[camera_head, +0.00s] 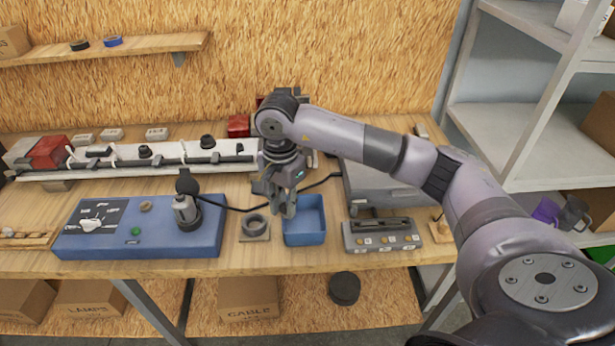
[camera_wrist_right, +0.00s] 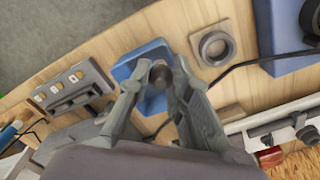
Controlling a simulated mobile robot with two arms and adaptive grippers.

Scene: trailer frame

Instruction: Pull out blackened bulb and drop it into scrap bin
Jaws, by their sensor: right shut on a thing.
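My right gripper (camera_head: 289,211) points down over the left part of the small open blue bin (camera_head: 305,239) on the workbench. In the right wrist view its fingers (camera_wrist_right: 160,82) are closed on a small dark, rounded bulb (camera_wrist_right: 161,73). The bulb appears over the blue bin (camera_wrist_right: 122,70); its height above the bin floor is hard to judge. In the head view the bulb is hidden by the fingers. My left gripper is out of view.
Left of the bin are a grey ring holder (camera_head: 254,226) and a blue tester box (camera_head: 140,240) with a silver-and-black plug (camera_head: 187,212) and cable. A grey button unit (camera_head: 382,236) stands to the right. A white light bar (camera_head: 130,171) lies behind.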

